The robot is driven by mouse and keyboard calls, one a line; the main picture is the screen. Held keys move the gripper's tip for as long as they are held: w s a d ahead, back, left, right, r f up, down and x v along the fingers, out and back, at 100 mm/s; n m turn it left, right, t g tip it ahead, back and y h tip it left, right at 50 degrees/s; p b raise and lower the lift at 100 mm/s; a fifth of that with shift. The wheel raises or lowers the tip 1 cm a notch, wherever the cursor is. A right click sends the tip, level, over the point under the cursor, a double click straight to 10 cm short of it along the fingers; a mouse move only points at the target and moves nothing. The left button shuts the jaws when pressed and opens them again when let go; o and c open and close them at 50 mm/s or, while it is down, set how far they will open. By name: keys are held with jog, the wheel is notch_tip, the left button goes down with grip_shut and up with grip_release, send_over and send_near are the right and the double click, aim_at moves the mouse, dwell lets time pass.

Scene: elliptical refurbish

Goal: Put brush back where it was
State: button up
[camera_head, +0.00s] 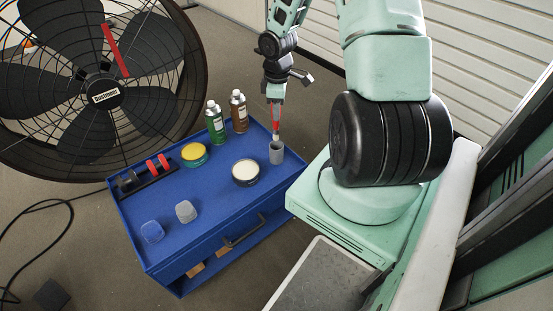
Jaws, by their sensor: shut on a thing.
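The brush (275,120) has a red handle and hangs upright, handle up. My gripper (274,99) is shut on its upper part, above the right back part of the blue cabinet top. A small grey cup (276,152) stands on the cabinet right below the brush. The brush's lower end is at or just above the cup's rim; I cannot tell if it is inside.
The blue cabinet (210,222) also bears a green bottle (216,125), a brown bottle (238,112), a yellow tin (194,154), an open tin (246,172), two small cups and a black holder with red items (157,166). A large black fan (105,95) stands at the left.

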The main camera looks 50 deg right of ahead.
aim_at(277, 128)
notch_tip(277, 128, down, 10)
jog(key=b, duration=0.4)
jog(key=shift+r, duration=0.15)
jog(key=o, duration=1)
